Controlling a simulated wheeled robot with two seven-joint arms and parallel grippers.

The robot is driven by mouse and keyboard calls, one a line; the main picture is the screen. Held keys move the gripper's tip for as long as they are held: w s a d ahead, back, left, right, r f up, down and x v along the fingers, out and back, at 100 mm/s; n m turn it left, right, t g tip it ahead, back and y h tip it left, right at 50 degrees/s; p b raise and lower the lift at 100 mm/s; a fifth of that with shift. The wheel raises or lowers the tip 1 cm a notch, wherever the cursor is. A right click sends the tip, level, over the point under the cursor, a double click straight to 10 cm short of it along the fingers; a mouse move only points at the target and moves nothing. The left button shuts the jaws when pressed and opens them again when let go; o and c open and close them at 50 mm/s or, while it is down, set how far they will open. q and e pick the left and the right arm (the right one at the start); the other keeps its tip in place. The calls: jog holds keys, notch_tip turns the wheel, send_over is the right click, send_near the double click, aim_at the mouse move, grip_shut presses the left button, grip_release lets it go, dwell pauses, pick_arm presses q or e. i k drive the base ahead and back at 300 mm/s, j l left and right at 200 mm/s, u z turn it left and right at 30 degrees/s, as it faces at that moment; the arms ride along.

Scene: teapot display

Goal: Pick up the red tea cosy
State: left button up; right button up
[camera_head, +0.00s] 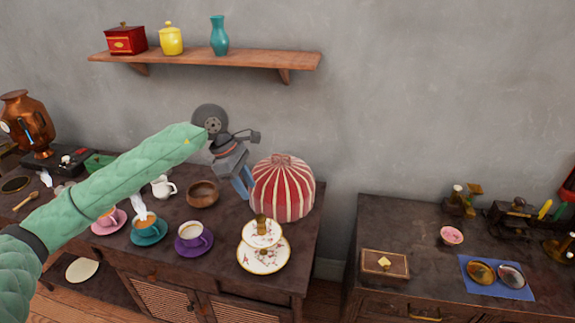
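The red tea cosy (283,190) is a dome with red and cream stripes and a gathered top. It stands on the right end of the left cabinet (285,272), behind the tiered plate stand (262,256). My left arm, in a green quilted sleeve, reaches in from the left. My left gripper (243,183), with blue fingers, points down at the left side of the cosy. It overlaps or nearly meets the cosy's edge in the picture; I cannot tell whether it touches. The finger gap is too small to judge. My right gripper is not in view.
A wall shelf (205,62) hangs above. A gap separates the left cabinet from the right cabinet (400,217).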

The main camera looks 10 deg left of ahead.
aim_at(284, 192)
jog(key=i, duration=0.9)
